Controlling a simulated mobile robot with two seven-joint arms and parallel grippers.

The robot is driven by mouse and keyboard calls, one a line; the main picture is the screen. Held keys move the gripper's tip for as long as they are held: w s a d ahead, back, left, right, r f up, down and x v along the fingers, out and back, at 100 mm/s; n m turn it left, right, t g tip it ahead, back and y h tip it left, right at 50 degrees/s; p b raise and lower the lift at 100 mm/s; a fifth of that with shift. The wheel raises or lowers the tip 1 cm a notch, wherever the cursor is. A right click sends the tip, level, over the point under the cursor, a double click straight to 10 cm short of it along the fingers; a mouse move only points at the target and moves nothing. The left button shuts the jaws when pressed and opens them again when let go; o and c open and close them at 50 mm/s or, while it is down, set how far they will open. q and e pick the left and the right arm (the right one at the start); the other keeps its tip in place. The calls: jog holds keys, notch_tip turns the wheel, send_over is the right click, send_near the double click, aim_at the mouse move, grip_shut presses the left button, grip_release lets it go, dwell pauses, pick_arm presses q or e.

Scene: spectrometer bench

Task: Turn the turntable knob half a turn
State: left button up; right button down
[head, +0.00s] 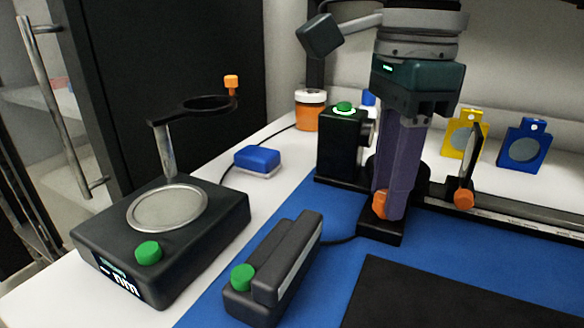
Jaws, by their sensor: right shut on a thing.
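The orange turntable knob (380,204) shows at the foot of a dark mount on the blue mat. My right gripper (391,212) reaches down from above, its purple fingers pointing down and shut on the orange knob. The fingers hide much of the knob and the turntable. A dark rounded part, likely the turntable (424,178), shows partly behind the fingers, above a black base (381,236). My left gripper is not in view.
A black lamp box (338,150) with a green button stands close left of the fingers. A plate holder with an orange knob (463,199) stands right on the rail. A dark green-buttoned device (290,255) lies front left. A ring stand (165,240) stands further left.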

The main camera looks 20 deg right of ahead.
jog(key=shift+n+b, duration=0.5)
jog(key=shift+n, duration=0.7)
jog(key=shift+r, duration=0.1)
jog(key=c, duration=0.6)
grip_release()
notch_tip(320, 180, up, 10)
jog(key=shift+p, duration=0.4)
